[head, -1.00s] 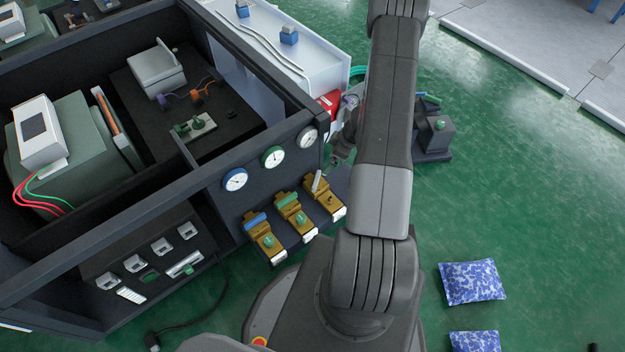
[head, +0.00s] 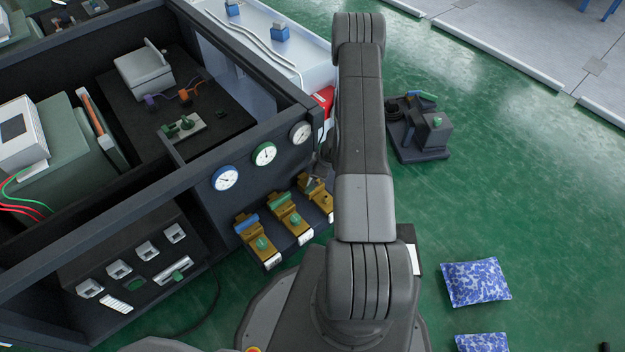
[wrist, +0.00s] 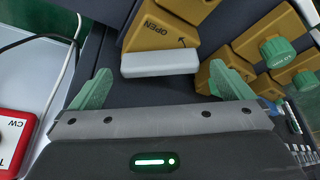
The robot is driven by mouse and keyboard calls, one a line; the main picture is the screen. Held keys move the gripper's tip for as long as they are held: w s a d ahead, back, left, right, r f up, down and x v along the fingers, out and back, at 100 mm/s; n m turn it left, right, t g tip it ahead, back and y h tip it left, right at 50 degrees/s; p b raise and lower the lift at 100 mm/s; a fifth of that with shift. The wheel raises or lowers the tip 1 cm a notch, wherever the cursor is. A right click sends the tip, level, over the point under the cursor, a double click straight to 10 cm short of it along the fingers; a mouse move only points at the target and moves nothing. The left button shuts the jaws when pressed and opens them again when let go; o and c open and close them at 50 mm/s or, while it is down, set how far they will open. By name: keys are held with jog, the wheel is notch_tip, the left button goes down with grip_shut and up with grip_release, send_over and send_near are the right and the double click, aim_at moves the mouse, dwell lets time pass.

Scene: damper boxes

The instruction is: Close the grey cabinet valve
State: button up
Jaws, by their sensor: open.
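The black cabinet (head: 190,190) carries a row of three brass valves on its front right. The left one has a blue handle (head: 247,223), the middle one a green handle (head: 279,200). The right brass valve (head: 313,187) is partly hidden behind my arm. In the wrist view my gripper (wrist: 158,72) is open, one green finger on each side. A light grey bar (wrist: 160,63), seemingly the grey valve's handle, lies between the fingertips in the picture, below a brass block (wrist: 160,35) marked OPEN with an arrow. I cannot tell whether the fingers touch it. The head view hides my gripper.
Three gauges (head: 264,154) sit above the valves. A neighbouring brass valve with a green knob (wrist: 277,51) is close to the right finger. A red box (wrist: 14,135) is at the left. Blue patterned cushions (head: 476,282) lie on the open green floor.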

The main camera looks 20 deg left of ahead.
jog(key=shift+a+f, duration=0.25)
jog(key=shift+f, duration=0.3)
jog(key=c, duration=0.9)
jog(key=shift+c, duration=0.2)
jog(key=shift+m+b, duration=0.3)
jog(key=shift+b, duration=0.15)
jog(key=m+t+b, duration=0.1)
jog(key=m+b, duration=0.2)
jog(key=shift+s+f, duration=0.15)
jog(key=shift+m+t+h+b, duration=0.3)
jog(key=shift+m+t+b, duration=0.6)
jog(key=shift+m+b, duration=0.85)
jog(key=shift+r, duration=0.2)
